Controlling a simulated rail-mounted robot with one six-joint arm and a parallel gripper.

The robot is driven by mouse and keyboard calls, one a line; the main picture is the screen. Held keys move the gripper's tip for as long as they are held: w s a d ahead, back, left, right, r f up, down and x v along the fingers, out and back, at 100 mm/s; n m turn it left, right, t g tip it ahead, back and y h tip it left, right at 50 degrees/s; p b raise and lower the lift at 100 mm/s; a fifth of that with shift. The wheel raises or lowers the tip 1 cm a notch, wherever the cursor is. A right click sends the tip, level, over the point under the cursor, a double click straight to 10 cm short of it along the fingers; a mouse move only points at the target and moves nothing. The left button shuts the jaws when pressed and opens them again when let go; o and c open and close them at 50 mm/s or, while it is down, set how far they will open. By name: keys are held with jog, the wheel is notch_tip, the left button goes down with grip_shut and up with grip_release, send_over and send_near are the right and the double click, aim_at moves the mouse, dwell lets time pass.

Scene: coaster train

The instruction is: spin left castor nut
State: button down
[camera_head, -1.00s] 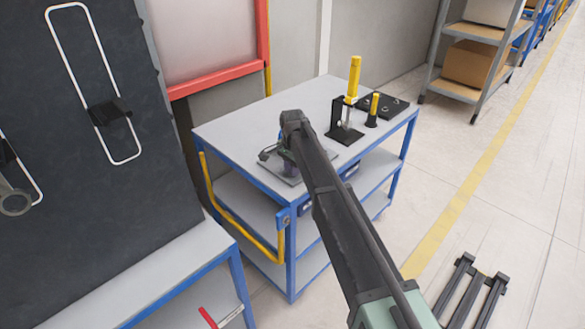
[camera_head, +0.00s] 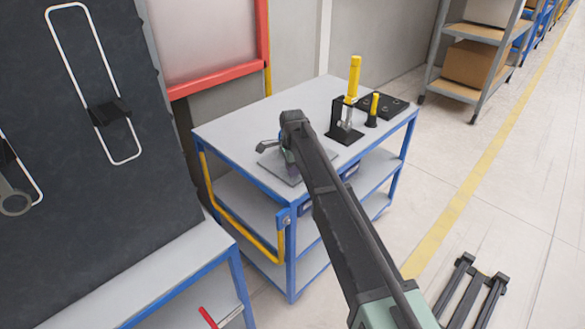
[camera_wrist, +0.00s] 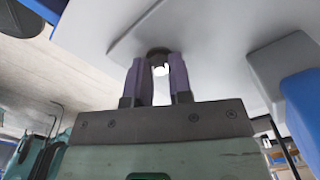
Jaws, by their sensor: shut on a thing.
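My gripper (camera_wrist: 159,66) points at a pale surface in the wrist view. Its two purple-padded fingers are shut on a dark round piece (camera_wrist: 157,52), which looks like the castor nut. A bright spot shows between the fingers just below it. In the head view my gripper is mostly hidden by my arm; it is low over a grey plate (camera_head: 273,166) on the cart top. The nut cannot be seen in the head view.
The blue-framed cart (camera_head: 235,128) also carries a black fixture with a yellow handle (camera_head: 354,78), a smaller yellow-topped tool (camera_head: 374,104) and a black holed block (camera_head: 383,106). A dark board (camera_head: 100,200) stands at left.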

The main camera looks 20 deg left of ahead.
jog(key=shift+w, duration=0.1)
jog(key=c, duration=1)
grip_release()
jog(key=shift+r, duration=0.15)
notch_tip(320, 180, up, 10)
jog(key=p, duration=1)
jog(key=shift+r+p, duration=0.25)
jog(key=shift+p, duration=0.1)
